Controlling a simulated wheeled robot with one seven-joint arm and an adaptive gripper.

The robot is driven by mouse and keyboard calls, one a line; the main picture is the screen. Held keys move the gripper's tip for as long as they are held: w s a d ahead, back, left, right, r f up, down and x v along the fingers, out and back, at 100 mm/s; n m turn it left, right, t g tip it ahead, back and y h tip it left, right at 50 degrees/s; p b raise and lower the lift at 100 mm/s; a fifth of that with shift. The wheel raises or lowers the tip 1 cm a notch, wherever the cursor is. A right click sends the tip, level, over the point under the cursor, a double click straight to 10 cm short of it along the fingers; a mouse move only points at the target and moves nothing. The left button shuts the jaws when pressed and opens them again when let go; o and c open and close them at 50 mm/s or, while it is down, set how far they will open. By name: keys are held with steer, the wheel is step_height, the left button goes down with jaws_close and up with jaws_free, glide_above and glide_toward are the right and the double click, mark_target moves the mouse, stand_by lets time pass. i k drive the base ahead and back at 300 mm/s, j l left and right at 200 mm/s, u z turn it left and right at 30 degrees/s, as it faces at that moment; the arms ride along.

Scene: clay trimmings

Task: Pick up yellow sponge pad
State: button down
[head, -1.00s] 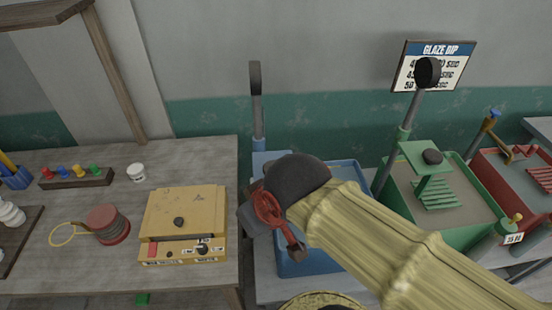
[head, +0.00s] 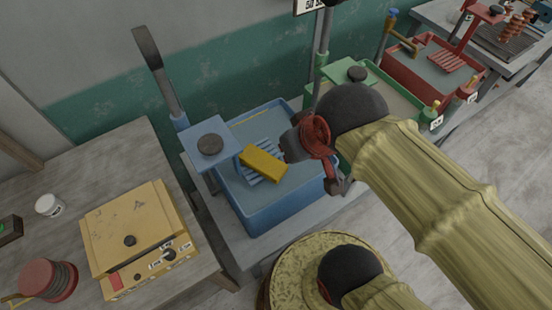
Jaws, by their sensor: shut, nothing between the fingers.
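The yellow sponge pad (head: 263,165) is a flat yellow block. It lies tilted on the blue slatted rack (head: 262,182) inside the blue basin (head: 262,217). My gripper (head: 318,162), with dark fingers and a red part, is just right of the pad in the picture, over the basin's right side. It is shut and holds nothing. I see a gap between the pad and most of the gripper, but cannot tell their difference in height.
A blue post with a square plate (head: 208,143) rises at the basin's left. A yellow box (head: 135,225) stands on the wooden table (head: 112,163). The green basin (head: 395,100) and red basin (head: 435,75) are behind my arm and to the right.

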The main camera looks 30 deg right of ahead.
mark_target(270, 167)
steer(key=j+z, duration=0.4)
steer(key=k+j+z, duration=0.15)
steer(key=j+z, duration=0.15)
steer(key=z, duration=0.15)
steer(key=k+j+z, duration=0.2)
steer(key=j+z, duration=0.2)
